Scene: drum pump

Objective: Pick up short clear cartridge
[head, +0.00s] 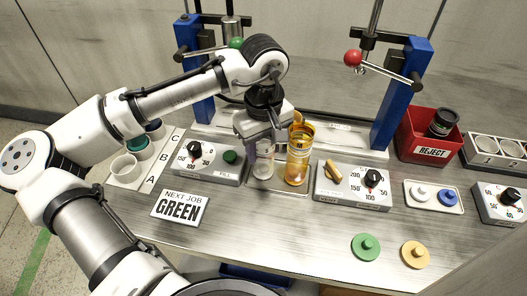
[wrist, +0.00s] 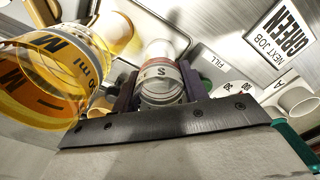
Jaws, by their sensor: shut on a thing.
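The short clear cartridge (head: 263,165) is upright at the tray in the middle of the bench. It also shows in the wrist view (wrist: 160,88), with an S mark and a dark red band. My gripper (head: 264,146) points down and is shut on it, a dark finger on each side. Whether its base touches the tray is unclear. A taller amber cartridge (head: 299,157) stands close to its right; in the wrist view it is large at the left (wrist: 50,75), with an M mark.
A fill box (head: 212,165) with a dial and green button is to the left. Another dial box (head: 352,188) is to the right. Blue press posts (head: 402,95) rise behind. A red reject bin (head: 425,140) is at the right. The front bench is clear around the NEXT JOB GREEN sign (head: 180,206).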

